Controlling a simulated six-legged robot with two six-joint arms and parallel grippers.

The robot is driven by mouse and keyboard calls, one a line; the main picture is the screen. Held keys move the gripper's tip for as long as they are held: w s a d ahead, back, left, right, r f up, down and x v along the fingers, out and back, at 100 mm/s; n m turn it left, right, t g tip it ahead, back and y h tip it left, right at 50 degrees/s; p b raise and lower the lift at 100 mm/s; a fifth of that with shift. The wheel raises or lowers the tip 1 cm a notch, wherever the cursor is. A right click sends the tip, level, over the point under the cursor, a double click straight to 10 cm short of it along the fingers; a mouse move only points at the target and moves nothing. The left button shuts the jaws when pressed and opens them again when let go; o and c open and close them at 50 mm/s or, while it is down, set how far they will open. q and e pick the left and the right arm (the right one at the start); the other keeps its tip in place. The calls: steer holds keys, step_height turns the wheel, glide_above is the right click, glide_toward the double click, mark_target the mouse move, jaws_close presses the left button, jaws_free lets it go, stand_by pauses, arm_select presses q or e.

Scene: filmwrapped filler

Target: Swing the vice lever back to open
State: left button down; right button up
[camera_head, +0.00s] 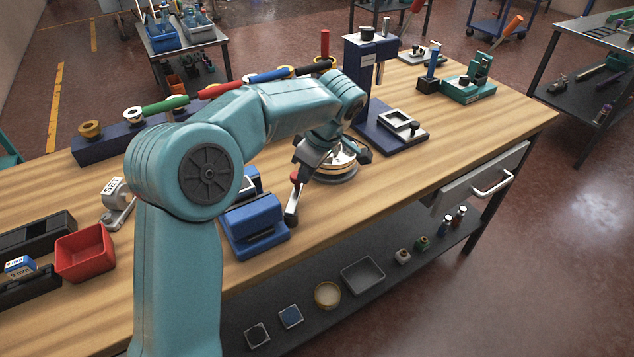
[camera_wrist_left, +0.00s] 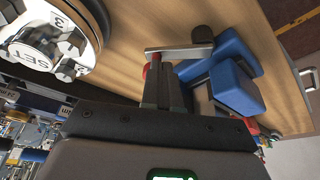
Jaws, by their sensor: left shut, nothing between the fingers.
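The blue vice (camera_head: 255,225) sits on the wooden bench in the head view, and its blue body (camera_wrist_left: 232,88) shows right of centre in the left wrist view. Its grey lever (camera_head: 291,206) stands at the vice's right side with a red knob (camera_head: 295,177) at its upper end. In the left wrist view the lever (camera_wrist_left: 182,53) runs across above the fingertips, with the red knob (camera_wrist_left: 146,70) beside them. My left gripper (camera_wrist_left: 161,83) is shut and empty, close against the lever's knob end; contact is unclear. My right gripper is not in view.
A round dial-like device (camera_head: 335,168) stands beside the gripper. A dark blue press (camera_head: 370,90) is behind it. A red bin (camera_head: 84,252) is at left, and a rack of coloured handles (camera_head: 110,143) lies along the back. The bench's right front is clear.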

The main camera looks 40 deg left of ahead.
mark_target(293, 177)
arm_select(q)
steer(key=n, duration=0.1)
steer(key=a+n+g, duration=0.1)
steer(key=shift+s+a+f+n, duration=0.1)
steer(key=shift+a+n, duration=0.2)
steer(key=shift+n, duration=0.1)
steer(key=n, duration=0.1)
steer(key=a+n, duration=0.1)
steer(key=shift+s+a+n+g+h, duration=0.2)
steer(key=shift+s+n+g+h, duration=0.1)
steer(key=shift+n+g, duration=0.1)
steer(key=shift+s+a+n, duration=0.1)
steer(key=shift+n, duration=0.2)
steer(key=shift+s+a, duration=0.1)
steer(key=shift+a, duration=0.05)
steer(key=shift+s+a, duration=0.1)
steer(key=shift+a, duration=0.05)
